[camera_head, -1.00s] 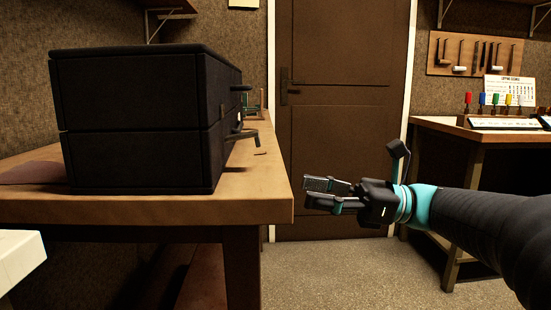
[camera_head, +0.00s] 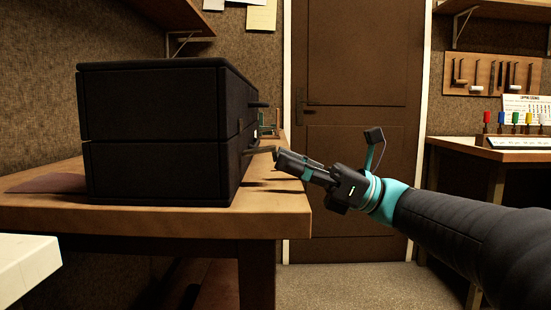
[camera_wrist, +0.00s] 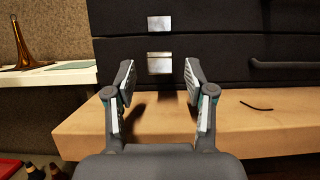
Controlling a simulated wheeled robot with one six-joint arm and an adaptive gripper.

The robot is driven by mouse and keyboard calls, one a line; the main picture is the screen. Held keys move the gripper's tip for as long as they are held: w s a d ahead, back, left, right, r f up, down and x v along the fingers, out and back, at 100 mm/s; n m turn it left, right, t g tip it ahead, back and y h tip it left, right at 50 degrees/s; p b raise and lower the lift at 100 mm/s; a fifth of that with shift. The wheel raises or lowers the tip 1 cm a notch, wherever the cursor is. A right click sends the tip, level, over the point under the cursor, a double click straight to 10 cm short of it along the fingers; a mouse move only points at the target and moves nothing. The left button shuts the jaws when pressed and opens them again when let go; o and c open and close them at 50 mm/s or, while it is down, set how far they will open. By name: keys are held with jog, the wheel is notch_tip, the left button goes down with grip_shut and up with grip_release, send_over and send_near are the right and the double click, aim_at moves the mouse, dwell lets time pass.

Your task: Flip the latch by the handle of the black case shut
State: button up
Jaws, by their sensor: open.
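The black case (camera_head: 155,165) stands on the wooden bench in the head view, its latch side facing right. In the wrist view its dark front (camera_wrist: 215,60) fills the top. A metal plate (camera_wrist: 159,24) sits on the upper half. The latch's metal part (camera_wrist: 159,64) sits below it, under the seam, apart from the upper plate. The dark handle (camera_wrist: 285,64) is to the right on the lower half. My gripper (camera_head: 280,160) is open and empty, pointing at the case. In the wrist view its fingers (camera_wrist: 159,80) stand either side of the latch's line, with no contact visible.
The wooden bench (camera_wrist: 215,130) runs below my fingers, its front edge close. A small dark curved piece (camera_wrist: 257,106) lies on it at right. A white surface (camera_wrist: 75,74) with a brass horn (camera_wrist: 25,48) is at left. A door (camera_head: 355,170) stands behind.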

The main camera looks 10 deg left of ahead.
jog(key=shift+x, duration=1.35)
grip_shut()
jog(key=shift+r, duration=0.1)
